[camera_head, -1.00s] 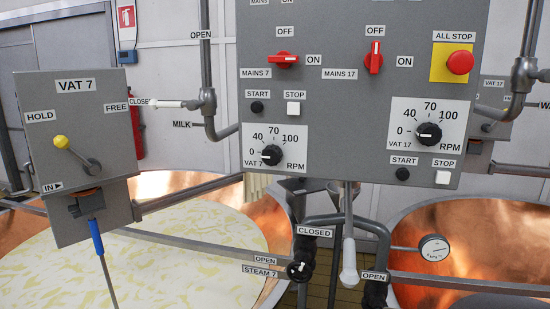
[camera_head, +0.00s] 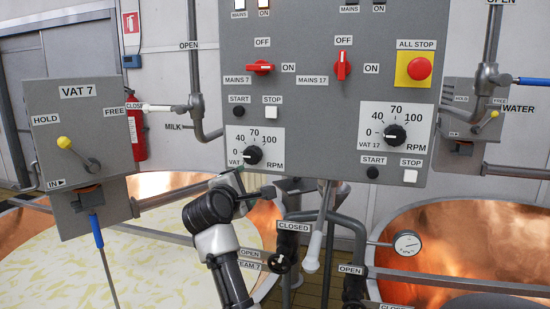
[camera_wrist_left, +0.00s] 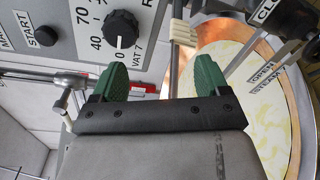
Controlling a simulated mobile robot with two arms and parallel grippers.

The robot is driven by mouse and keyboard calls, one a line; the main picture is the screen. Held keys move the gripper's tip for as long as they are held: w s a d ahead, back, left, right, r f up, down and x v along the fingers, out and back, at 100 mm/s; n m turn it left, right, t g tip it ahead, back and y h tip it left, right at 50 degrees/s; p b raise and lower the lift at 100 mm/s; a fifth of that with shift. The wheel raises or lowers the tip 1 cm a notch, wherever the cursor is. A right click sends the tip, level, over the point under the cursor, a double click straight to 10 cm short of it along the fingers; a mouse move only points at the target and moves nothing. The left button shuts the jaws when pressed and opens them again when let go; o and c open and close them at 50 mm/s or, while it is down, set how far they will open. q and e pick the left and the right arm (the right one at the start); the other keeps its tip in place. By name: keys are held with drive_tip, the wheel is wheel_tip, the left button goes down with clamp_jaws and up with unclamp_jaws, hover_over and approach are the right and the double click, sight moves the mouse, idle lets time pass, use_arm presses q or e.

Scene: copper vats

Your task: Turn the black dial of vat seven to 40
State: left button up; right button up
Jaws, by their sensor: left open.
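The black dial of vat seven (camera_head: 252,155) sits on a white scale plate on the grey panel, its white mark turned toward 0. The 40 lies up and to the left of the dial. My right gripper is not in view.
The start button (camera_head: 238,111) and white stop button (camera_head: 271,112) sit above the dial. The mains 7 red switch (camera_head: 260,67) is higher. A similar vat 17 dial (camera_head: 395,135) is to the right. The steam 7 valve knob (camera_head: 282,263) and pipes lie below the panel.

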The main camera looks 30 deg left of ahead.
sight(250, 158)
use_arm(q)
wheel_tip(250, 158, up, 5)
drive_tip(key=s+n+t, duration=0.1)
drive_tip(key=n, duration=0.2)
drive_tip(key=p+x, duration=0.1)
drive_tip(key=x, duration=0.2)
drive_tip(key=p+x, duration=0.1)
drive_tip(key=x, duration=0.2)
drive_tip(key=a+p+x, duration=0.1)
drive_tip(key=x, duration=0.2)
drive_tip(key=shift+s+p, duration=0.15)
drive_tip(key=shift+p, duration=0.15)
drive_tip(key=shift+w+a+f+m, duration=0.15)
drive_tip(key=shift+w+m, duration=0.15)
drive_tip(key=shift+w, duration=0.4)
drive_tip(key=c, duration=0.9)
